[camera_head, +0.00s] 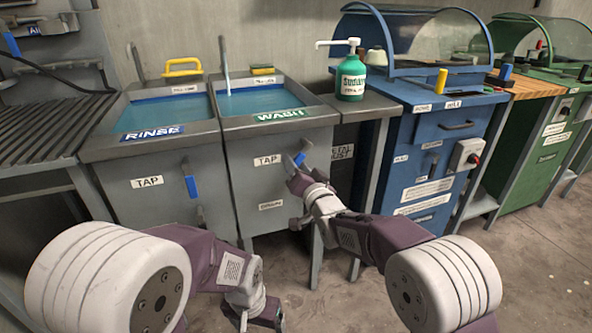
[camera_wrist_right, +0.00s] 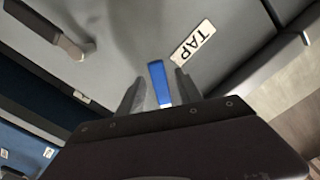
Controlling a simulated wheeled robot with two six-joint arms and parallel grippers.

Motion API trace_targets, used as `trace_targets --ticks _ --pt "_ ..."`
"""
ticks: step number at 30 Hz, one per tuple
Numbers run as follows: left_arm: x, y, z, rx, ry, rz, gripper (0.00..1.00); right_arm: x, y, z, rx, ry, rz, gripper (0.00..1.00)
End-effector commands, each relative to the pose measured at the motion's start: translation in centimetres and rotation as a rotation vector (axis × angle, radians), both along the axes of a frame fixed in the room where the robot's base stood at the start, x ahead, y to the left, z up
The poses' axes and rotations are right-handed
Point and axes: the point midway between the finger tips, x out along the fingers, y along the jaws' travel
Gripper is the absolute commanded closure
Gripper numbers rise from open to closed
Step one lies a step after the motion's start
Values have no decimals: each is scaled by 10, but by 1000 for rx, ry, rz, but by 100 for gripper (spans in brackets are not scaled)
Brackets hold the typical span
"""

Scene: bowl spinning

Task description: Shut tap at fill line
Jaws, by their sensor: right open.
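The WASH basin (camera_head: 235,122) holds blue water (camera_head: 262,100), and a thin pale upright spout or stream (camera_head: 225,68) stands at its back. I cannot make out a fill line. The blue tap lever (camera_head: 299,158) is on its front panel, right of a TAP label (camera_head: 267,160). My right gripper (camera_head: 296,168) is at this lever. In the right wrist view the blue lever (camera_wrist_right: 160,84) shows between the two open fingers (camera_wrist_right: 158,92), with the TAP label (camera_wrist_right: 194,43) beside it. My left gripper (camera_head: 262,315) hangs low at the bottom, its jaws unclear.
The RINSE basin (camera_head: 98,147) is on the left, with its own blue lever (camera_head: 191,186) pointing down. A green soap bottle (camera_head: 350,77) stands right of the WASH basin. A blue cabinet (camera_head: 420,140) is further right. Floor at lower right is clear.

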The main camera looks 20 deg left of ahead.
Motion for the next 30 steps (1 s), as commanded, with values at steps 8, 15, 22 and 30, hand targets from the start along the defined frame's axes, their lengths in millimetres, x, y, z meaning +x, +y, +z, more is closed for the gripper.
trace_targets --ticks 8,15,22,30 --pt "0 0 -2 0 0 0 15 7 5 0 0 1 1 58" --pt "0 0 -2 0 0 0 15 7 5 0 0 0 -1 97" --pt "0 0 -2 0 0 0 15 7 5 0 0 0 -1 100" --pt "0 0 -2 0 0 0 15 7 5 0 0 0 -1 100"
